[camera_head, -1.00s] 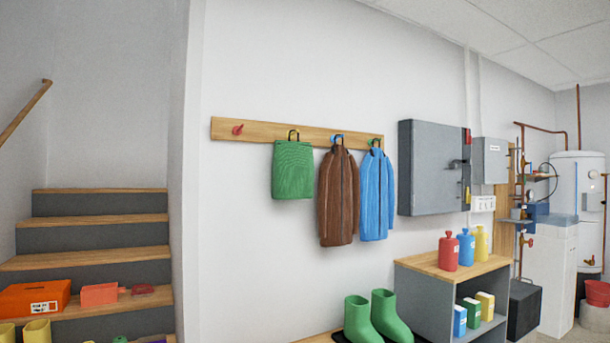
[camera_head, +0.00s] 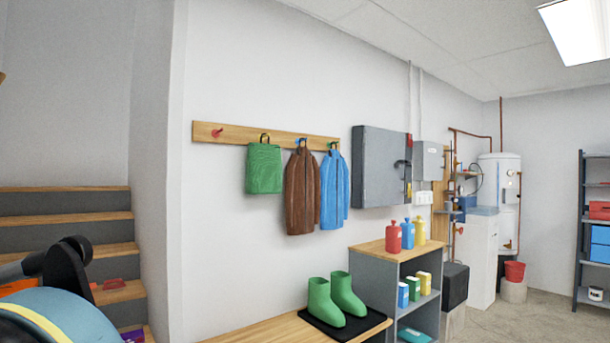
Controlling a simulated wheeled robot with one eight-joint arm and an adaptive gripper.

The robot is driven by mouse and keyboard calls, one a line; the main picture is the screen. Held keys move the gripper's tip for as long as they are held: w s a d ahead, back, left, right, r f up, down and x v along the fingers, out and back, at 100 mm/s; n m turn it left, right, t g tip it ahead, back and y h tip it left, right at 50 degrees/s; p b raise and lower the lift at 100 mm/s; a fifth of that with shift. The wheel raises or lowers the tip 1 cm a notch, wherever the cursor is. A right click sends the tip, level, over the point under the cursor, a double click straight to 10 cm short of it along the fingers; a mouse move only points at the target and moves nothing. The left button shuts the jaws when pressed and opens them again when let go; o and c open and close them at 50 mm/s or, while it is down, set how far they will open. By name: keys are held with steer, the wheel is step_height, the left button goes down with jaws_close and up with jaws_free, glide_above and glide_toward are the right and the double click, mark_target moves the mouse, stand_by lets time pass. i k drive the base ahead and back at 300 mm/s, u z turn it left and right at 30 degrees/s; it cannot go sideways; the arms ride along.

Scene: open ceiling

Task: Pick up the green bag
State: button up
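The green bag (camera_head: 264,170) hangs by a dark and yellow loop from a wooden peg rail (camera_head: 228,135) on the white wall, left of centre. It hangs flat against the wall, left of a brown jacket (camera_head: 302,192) and apart from it. My gripper is not in view. A black and teal rounded shape with a yellow stripe fills the lower left corner and looks like part of my arm, well below and left of the bag.
A blue jacket (camera_head: 335,190) hangs right of the brown one. Below are a wooden bench (camera_head: 262,332), green boots (camera_head: 326,304) on a black mat, and a grey shelf unit (camera_head: 370,275) with bottles. Stairs (camera_head: 65,227) rise at left. The wall around the bag is clear.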

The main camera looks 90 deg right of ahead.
mark_target(264, 162)
steer(key=z, duration=2.95)
steer(key=k, duration=0.5)
steer(key=u, duration=0.75)
steer(key=k, duration=0.8)
steer(key=u, duration=0.2)
steer(key=i, duration=1.95)
steer(key=z, duration=0.3)
